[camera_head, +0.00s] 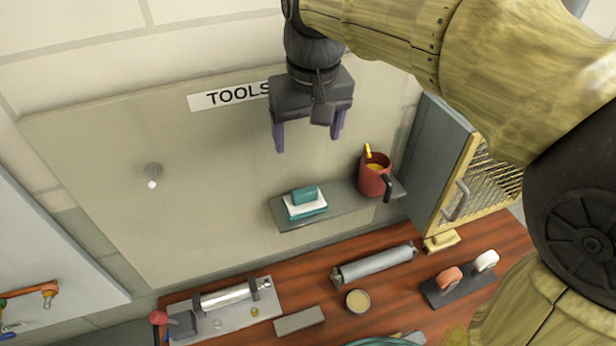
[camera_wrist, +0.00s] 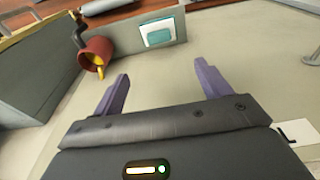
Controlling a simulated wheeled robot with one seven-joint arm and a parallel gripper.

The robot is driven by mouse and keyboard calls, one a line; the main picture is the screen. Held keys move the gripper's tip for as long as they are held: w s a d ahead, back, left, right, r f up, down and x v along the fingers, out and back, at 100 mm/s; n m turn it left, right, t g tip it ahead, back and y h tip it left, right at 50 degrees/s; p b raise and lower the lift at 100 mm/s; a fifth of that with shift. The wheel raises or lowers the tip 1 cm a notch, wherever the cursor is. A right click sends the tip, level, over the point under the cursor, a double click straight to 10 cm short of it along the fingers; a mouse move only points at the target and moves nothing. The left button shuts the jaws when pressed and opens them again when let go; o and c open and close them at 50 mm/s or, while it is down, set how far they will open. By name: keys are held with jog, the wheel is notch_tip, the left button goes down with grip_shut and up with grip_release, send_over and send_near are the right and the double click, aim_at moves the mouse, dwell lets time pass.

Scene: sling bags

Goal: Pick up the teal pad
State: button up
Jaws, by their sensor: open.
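The teal pad (camera_head: 304,195) lies on top of a white and teal block (camera_head: 305,208) on a small grey wall shelf (camera_head: 340,208). In the wrist view the teal pad (camera_wrist: 158,37) shows at the top, beyond the finger gap. My gripper (camera_head: 308,142) is open and empty, above the shelf and apart from the pad. Its two purple fingers (camera_wrist: 160,85) are spread wide in the wrist view.
A red mug (camera_head: 374,177) with something yellow in it stands on the shelf right of the pad. A grey cabinet with a mesh door (camera_head: 480,190) is farther right. A wall peg (camera_head: 153,175) sticks out at left. Below, a wooden bench (camera_head: 390,298) holds several items.

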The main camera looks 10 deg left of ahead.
jog(key=shift+s+r, duration=0.1)
jog(key=shift+s, duration=0.1)
jog(key=p, duration=0.3)
send_near(305, 190)
jog(key=f, duration=0.5)
jog(key=shift+w+a, duration=0.3)
jog(key=shift+a, duration=0.05)
jog(key=shift+s, duration=0.15)
jog(key=shift+w+a+f+p, duration=0.15)
jog(key=shift+f+p, duration=0.25)
jog(key=shift+f, duration=0.45)
jog(key=shift+w+d+f+p, duration=0.1)
jog(key=shift+w+f+p, duration=0.1)
jog(key=shift+f+p, duration=0.45)
jog(key=shift+w+a+f+p, duration=0.1)
jog(key=shift+w+f+p, duration=0.1)
jog(key=shift+f, duration=0.9)
jog(key=c, duration=0.6)
